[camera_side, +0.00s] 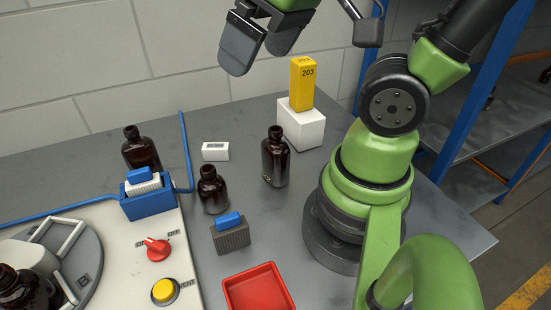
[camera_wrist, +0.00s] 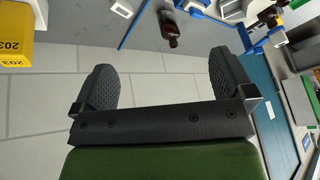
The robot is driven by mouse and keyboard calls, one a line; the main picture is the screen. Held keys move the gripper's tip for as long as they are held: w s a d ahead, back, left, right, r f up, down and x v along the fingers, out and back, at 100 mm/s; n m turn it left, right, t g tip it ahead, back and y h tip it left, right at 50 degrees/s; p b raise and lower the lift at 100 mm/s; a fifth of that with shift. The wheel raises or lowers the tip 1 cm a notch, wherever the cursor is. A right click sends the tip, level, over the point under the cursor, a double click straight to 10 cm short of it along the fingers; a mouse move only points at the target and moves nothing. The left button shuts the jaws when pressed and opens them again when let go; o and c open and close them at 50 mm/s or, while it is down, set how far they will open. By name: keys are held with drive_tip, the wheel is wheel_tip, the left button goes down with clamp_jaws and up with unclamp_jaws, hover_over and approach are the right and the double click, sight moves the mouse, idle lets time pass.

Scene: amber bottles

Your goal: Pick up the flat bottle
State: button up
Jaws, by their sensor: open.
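Several dark amber bottles with black caps stand upright in the side view. One bottle (camera_side: 275,160) stands before the white block, a shorter one (camera_side: 212,190) stands near the middle, and another (camera_side: 141,149) stands behind the blue holder. I cannot tell for sure which is the flat bottle. My gripper (camera_side: 262,48) is open and empty, high above the table at the top of the side view. In the wrist view my gripper (camera_wrist: 166,78) shows two separated black fingers, with one amber bottle (camera_wrist: 170,34) beyond them, apart from both.
A yellow block marked 203 (camera_side: 302,84) stands on a white block (camera_side: 301,126). A small white box (camera_side: 215,151), a grey ribbed block (camera_side: 231,238), a red tray (camera_side: 259,290) and a blue holder (camera_side: 148,205) are nearby. The back left tabletop (camera_side: 85,160) is clear.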

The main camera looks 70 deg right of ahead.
drive_tip(key=w+d+f+n+g+h, duration=0.2)
drive_tip(key=w+d+f+n+g, duration=0.15)
drive_tip(key=f+n, duration=0.3)
drive_tip(key=n+g+h, duration=0.2)
drive_tip(key=n+g, duration=0.2)
drive_tip(key=n, duration=0.2)
approach(278, 140)
drive_tip(key=w+d+f, duration=0.1)
drive_tip(key=d+f, duration=0.1)
drive_tip(key=x, duration=0.3)
drive_tip(key=shift+f, duration=0.15)
drive_tip(key=shift+s+d+f, duration=0.15)
drive_tip(key=shift+f, duration=0.4)
drive_tip(key=shift+s+x, duration=0.15)
drive_tip(key=shift+x, duration=0.65)
drive_tip(key=shift+s+x, duration=0.15)
drive_tip(key=shift+x, duration=1.55)
drive_tip(key=c, duration=1.1)
drive_tip(key=shift+o, duration=0.2)
drive_tip(key=shift+r, duration=0.1)
